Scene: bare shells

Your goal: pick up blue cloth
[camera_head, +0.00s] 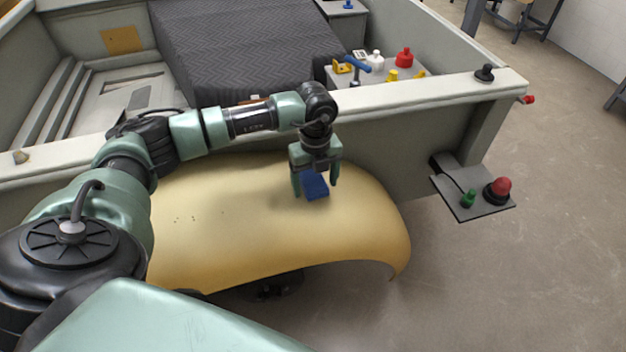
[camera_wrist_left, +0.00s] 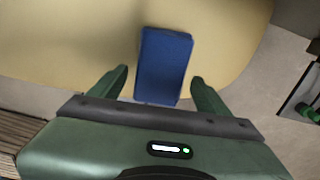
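The blue cloth (camera_head: 315,186) is a small, flat-sided blue block shape on the curved yellow shell. In the left wrist view the blue cloth (camera_wrist_left: 164,64) lies ahead of and between the fingers of my left gripper (camera_wrist_left: 160,85). Both fingers stand apart from it, with gaps at its sides. In the head view my left gripper (camera_head: 315,182) points down over the shell, its fingers spread on either side of the cloth. Whether the cloth touches the shell is hard to tell. My right gripper is not in view.
The yellow shell (camera_head: 220,235) curves down at its right edge. Behind it stands a grey walled bench (camera_head: 420,120) with a dark ribbed sheet (camera_head: 235,45). A tray (camera_head: 400,78) holds small bottles and tools. A side plate (camera_head: 460,205) carries red and green knobs.

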